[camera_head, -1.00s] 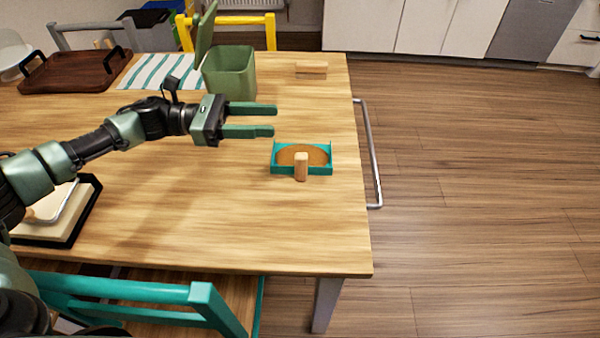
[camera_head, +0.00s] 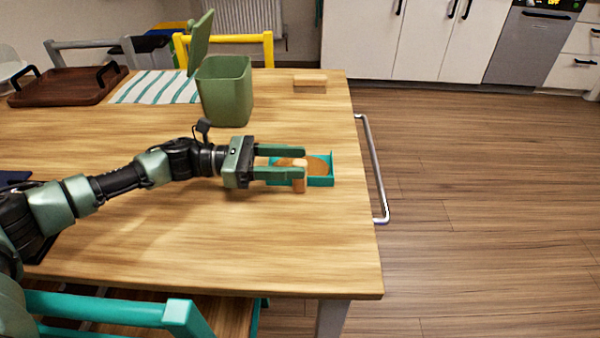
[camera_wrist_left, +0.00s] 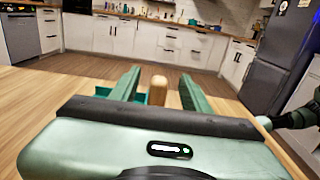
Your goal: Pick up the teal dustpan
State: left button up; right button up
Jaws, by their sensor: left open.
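The teal dustpan (camera_head: 321,181) lies on the wooden table near its right edge, with a brown heap (camera_head: 318,166) in its pan and a short wooden handle (camera_head: 300,180) towards the front. My left gripper (camera_head: 304,162) is open, and its fingers reach over the dustpan from the left. In the left wrist view the wooden handle (camera_wrist_left: 158,90) stands between the two open fingers (camera_wrist_left: 158,95), apart from both as far as I can see. A teal edge of the dustpan (camera_wrist_left: 104,91) shows left of the fingers. My right gripper is not in view.
A green bin (camera_head: 226,92) with its lid raised stands behind the arm. A wooden block (camera_head: 310,80) lies at the table's far edge. A metal rail (camera_head: 374,165) runs along the right edge. A brown tray (camera_head: 66,87) and striped cloth (camera_head: 157,88) lie back left.

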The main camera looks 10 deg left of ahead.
pick_arm(q)
jog(key=shift+w+d, duration=0.2)
jog(key=shift+d, duration=0.8)
grip_shut()
dwell(0.6)
